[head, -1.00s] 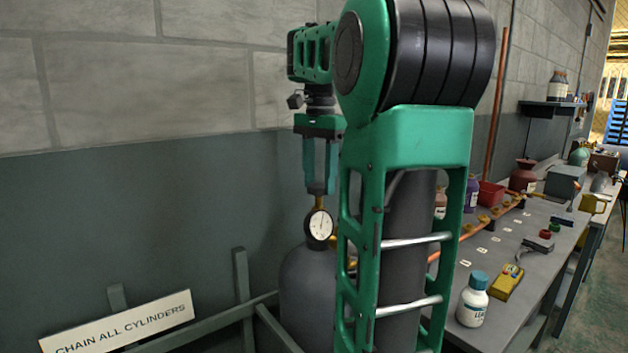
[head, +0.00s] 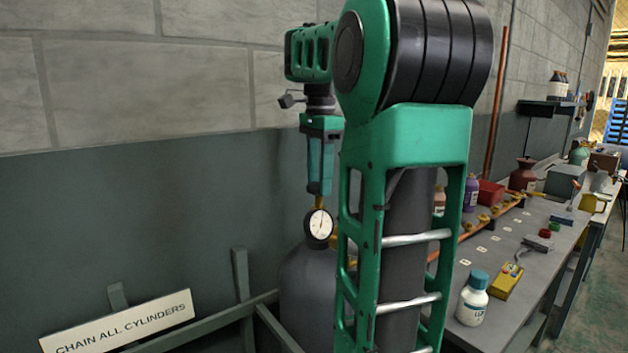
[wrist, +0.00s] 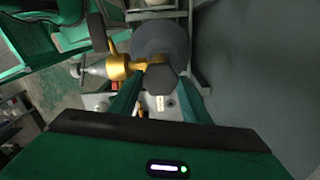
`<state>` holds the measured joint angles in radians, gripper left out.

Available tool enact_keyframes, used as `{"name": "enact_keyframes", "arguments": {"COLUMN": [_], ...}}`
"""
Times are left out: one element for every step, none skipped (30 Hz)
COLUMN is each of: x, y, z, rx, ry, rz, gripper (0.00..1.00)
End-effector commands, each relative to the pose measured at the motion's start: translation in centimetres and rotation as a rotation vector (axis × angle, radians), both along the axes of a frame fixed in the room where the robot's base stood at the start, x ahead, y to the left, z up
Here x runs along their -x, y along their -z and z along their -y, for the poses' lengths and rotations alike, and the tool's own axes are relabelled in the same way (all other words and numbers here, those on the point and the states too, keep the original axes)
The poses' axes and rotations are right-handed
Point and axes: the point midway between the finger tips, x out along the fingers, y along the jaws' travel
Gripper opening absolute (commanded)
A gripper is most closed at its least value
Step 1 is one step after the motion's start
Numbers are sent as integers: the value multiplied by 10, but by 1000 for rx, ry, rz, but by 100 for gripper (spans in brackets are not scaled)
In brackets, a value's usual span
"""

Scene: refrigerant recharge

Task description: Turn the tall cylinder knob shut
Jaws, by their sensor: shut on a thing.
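The tall grey cylinder (head: 307,285) stands upright against the wall, partly hidden by my arm. A round white-faced gauge (head: 320,223) sits at its neck, with brass fittings. My gripper (head: 320,190) points straight down above the gauge and is shut at the top of the valve. In the wrist view the dark knob (wrist: 160,79) lies between my two green fingers, with the brass valve body (wrist: 118,66) and the cylinder's dark round top (wrist: 160,38) beyond it. In the head view the knob is hidden by the fingers.
A "CHAIN ALL CYLINDERS" sign (head: 120,322) and a grey rack rail (head: 200,318) are at the lower left. On the right, a long bench (head: 520,230) carries a white bottle with a blue cap (head: 473,298), a yellow meter (head: 506,281) and copper piping.

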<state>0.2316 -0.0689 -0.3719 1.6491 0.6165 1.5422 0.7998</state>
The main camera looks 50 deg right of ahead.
Motion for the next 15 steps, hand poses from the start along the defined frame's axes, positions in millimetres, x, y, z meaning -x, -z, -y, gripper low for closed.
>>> {"name": "enact_keyframes", "arguments": {"x": [-4, -4, -4, -4, -4, -4, -3, -3, -2, -2, -2, -2, -1, -1, -1], "y": [0, 0, 0, 0, 0, 0, 0, 0, 0, 0, 0, 0, 0, 0, 0], "z": [0, 0, 0, 0, 0, 0, 0, 0, 0, 0, 0, 0, 0, 0, 0], "rx": [7, 7, 7, 7, 7, 6, 6, 5, 5, 4, 4, 4, 3, 3, 3], "ry": [-10, -10, -10, -10, -10, -9, -8, -7, -6, -6, -5, -5, -5, -5, -7], "rz": [1, 1, 1, 1, 1, 1, 1, 2, 2, 2, 2, 1, 2, 2, 2], "gripper": [21, 21, 21, 48, 55, 62, 62, 62, 62, 62, 62, 62, 62, 62, 62]}}
